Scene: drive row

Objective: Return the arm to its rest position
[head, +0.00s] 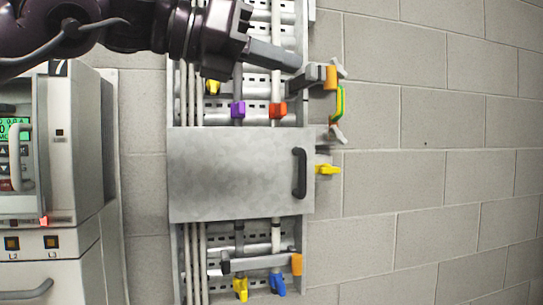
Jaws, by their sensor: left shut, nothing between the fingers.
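My left arm comes in across the top left of the head view, dark and bulky. My left gripper (296,62) points right and slightly down, its fingers closed together with nothing between them. It is in front of the upper part of a wall-mounted pipe rack and hides part of it. The fingertips appear close to a grey lever with an orange end (331,76); I cannot tell whether they touch. My right gripper is not in view.
A grey panel with a dark handle (299,173) covers the rack's middle. Purple (238,109), red (277,110), yellow (328,170) and blue (277,284) valve handles stick out. A drive cabinet (70,150) stands at left. The block wall (440,160) at right is bare.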

